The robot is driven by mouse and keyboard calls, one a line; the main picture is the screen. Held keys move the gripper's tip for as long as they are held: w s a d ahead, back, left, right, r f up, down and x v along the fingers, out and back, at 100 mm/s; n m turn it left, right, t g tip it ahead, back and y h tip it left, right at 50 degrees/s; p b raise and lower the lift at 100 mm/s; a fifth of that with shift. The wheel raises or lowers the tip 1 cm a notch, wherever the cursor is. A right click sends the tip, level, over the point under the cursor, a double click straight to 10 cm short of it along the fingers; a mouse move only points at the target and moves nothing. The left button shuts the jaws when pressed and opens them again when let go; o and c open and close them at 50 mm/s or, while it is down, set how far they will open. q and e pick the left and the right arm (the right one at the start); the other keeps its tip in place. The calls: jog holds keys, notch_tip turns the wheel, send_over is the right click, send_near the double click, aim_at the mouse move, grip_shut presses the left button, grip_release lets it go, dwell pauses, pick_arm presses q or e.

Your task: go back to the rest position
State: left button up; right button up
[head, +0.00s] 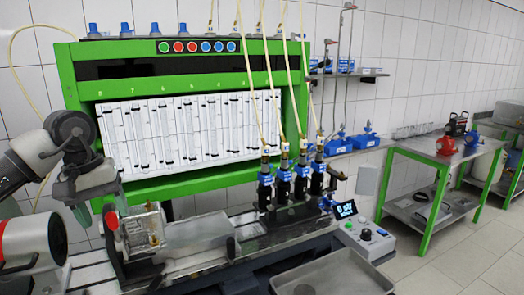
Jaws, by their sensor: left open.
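My left gripper (98,207) is at the left of the head view, pointing down. It is open, and I see nothing between its fingers. It is in front of the left post of the green test bench (190,184), just above and left of a metal clamp fixture with a clear housing (146,228). I cannot tell if a fingertip touches the fixture. My right gripper is not in view.
Several black injectors (284,186) with hoses stand on the bench rail. A green-legged side table (445,158) holds red parts. Floor is clear at the lower right.

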pick_arm(q)
jog(key=s+d+f+n+t+h, duration=0.1)
jog(key=s+d+f+n+h, duration=0.1)
jog(key=d+n+h, duration=0.9)
jog(key=s+d+f+n+t+h, duration=0.1)
jog(key=s+d+f+h, duration=0.15)
jog(key=d+h, duration=0.95)
jog(key=s+a+f+m+t+y, duration=0.3)
jog(key=a+f+m+t+y, duration=0.25)
jog(key=f+m+y, duration=0.55)
jog(key=s+a+f+m+t+y, duration=0.2)
jog(key=a+f+m+t+y, duration=0.35)
jog(key=m+y, duration=0.95)
jog(key=s+a+f+n+g+h, duration=0.1)
jog(key=s+f+n+g, duration=0.35)
jog(key=s+f, duration=0.4)
jog(key=s+a+f+n+g+h, duration=0.1)
jog(key=s+f+n+g, duration=0.35)
jog(key=s, duration=0.65)
notch_tip(320, 180, down, 24)
jog(key=m+g, duration=0.2)
jog(key=s+a+f+g, duration=0.1)
jog(key=s+a+f, duration=0.2)
jog(key=s+f, duration=1.4)
jog(key=shift+f+y, duration=0.3)
jog(key=shift+f, duration=0.3)
